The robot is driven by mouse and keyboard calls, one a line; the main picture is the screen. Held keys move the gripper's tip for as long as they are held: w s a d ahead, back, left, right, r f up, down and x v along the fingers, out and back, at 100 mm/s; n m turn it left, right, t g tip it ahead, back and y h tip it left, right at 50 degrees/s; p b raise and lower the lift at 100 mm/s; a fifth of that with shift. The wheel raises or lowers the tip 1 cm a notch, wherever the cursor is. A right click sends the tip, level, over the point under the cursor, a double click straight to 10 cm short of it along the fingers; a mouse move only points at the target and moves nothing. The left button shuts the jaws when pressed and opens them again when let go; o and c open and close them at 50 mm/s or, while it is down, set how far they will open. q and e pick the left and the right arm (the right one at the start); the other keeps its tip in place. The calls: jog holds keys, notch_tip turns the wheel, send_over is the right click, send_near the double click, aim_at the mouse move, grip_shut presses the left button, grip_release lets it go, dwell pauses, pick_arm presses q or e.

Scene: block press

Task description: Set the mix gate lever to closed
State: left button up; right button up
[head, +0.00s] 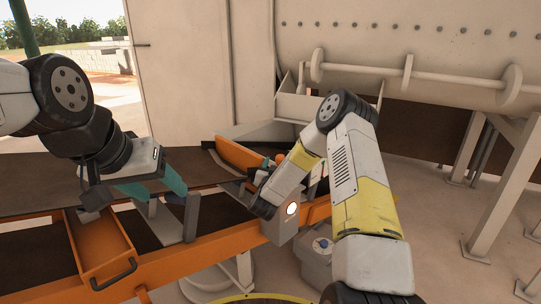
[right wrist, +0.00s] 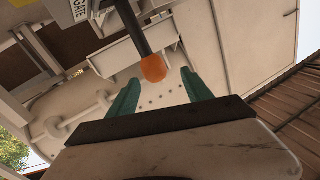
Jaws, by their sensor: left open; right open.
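The lever shows in the right wrist view as a dark shaft (right wrist: 131,27) ending in an orange ball knob (right wrist: 153,68). A partly cut-off label reading "GATE" (right wrist: 78,10) is beside it. My right gripper (right wrist: 161,80) is open, and the knob appears between its teal fingertips; I cannot tell whether they touch it. In the head view the lever and the right gripper are hidden or unclear behind my right arm. My left gripper (head: 143,205) is open and empty above the orange frame at left. The lever's setting cannot be read from here.
An orange drawer-like tray (head: 103,250) with a dark handle sticks out at front left. A dark conveyor belt (head: 40,185) runs along the orange frame. A grey post with a white disc (head: 292,208) stands by my right arm. A large riveted drum (head: 420,40) fills the back right.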

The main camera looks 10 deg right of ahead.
aim_at(282, 157)
jog(key=x, duration=0.5)
jog(key=f+x, duration=0.1)
jog(key=x, duration=0.2)
jog(key=shift+w+d, duration=0.1)
jog(key=shift+d, duration=0.35)
grip_shut()
